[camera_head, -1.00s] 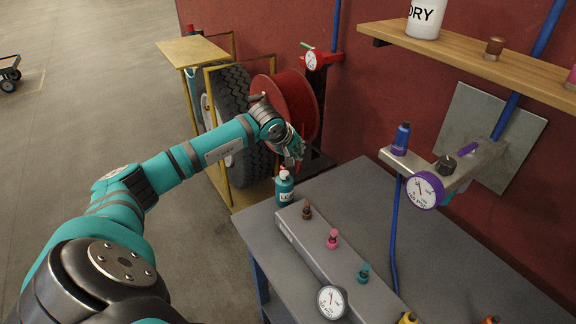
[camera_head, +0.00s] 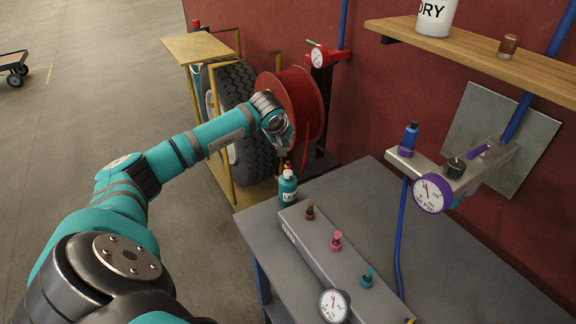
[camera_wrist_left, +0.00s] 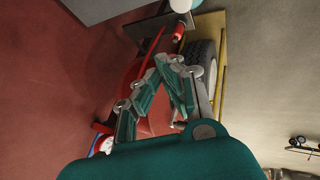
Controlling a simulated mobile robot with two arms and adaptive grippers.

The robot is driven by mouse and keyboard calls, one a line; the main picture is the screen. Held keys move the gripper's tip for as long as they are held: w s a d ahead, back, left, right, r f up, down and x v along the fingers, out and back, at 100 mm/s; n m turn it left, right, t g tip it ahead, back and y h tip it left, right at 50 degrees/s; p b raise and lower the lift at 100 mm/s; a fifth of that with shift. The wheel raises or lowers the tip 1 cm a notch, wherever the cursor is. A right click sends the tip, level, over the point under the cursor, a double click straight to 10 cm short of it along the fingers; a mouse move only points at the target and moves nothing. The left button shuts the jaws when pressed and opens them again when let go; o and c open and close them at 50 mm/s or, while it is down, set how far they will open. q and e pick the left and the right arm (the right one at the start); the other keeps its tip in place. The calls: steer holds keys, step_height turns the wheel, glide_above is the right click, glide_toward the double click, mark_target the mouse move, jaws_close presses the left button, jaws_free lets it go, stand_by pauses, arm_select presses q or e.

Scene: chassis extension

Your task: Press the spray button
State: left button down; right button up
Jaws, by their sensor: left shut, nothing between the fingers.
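A teal bottle (camera_head: 288,190) with a pale label, a white collar and a red top (camera_head: 288,165) stands upright at the far left corner of the grey table. My left gripper (camera_head: 283,149) is shut and empty, pointing down just above the bottle's top in the head view. I cannot tell whether it touches the top. In the left wrist view the closed fingers (camera_wrist_left: 166,60) point toward a red piece (camera_wrist_left: 178,33), apparently the bottle's top, with white and teal parts beyond it. My right gripper is not in view.
The grey table (camera_head: 395,205) holds a long grey block with brown, pink and teal knobs and a gauge (camera_head: 334,305). A red reel (camera_head: 302,95) and a tire (camera_head: 250,150) in a yellow frame stand behind my arm. A wooden shelf (camera_head: 480,65) hangs at the right.

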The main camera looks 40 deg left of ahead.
arm_select(q)
steer(key=b, duration=0.4)
glide_above(286, 171)
step_height(286, 171, down, 6)
steer(key=shift+a+f, duration=0.15)
steer(key=shift+f, duration=0.1)
steer(key=shift+f+b, duration=0.3)
steer(key=shift+f, duration=0.2)
stand_by(0.3)
steer(key=shift+f+b, duration=0.45)
steer(key=shift+b, duration=0.1)
steer(key=shift+f+b, duration=0.6)
steer(key=shift+f, duration=0.05)
stand_by(0.7)
steer(key=shift+r, duration=0.1)
steer(key=shift+r+p, duration=0.5)
steer(key=shift+r, duration=0.45)
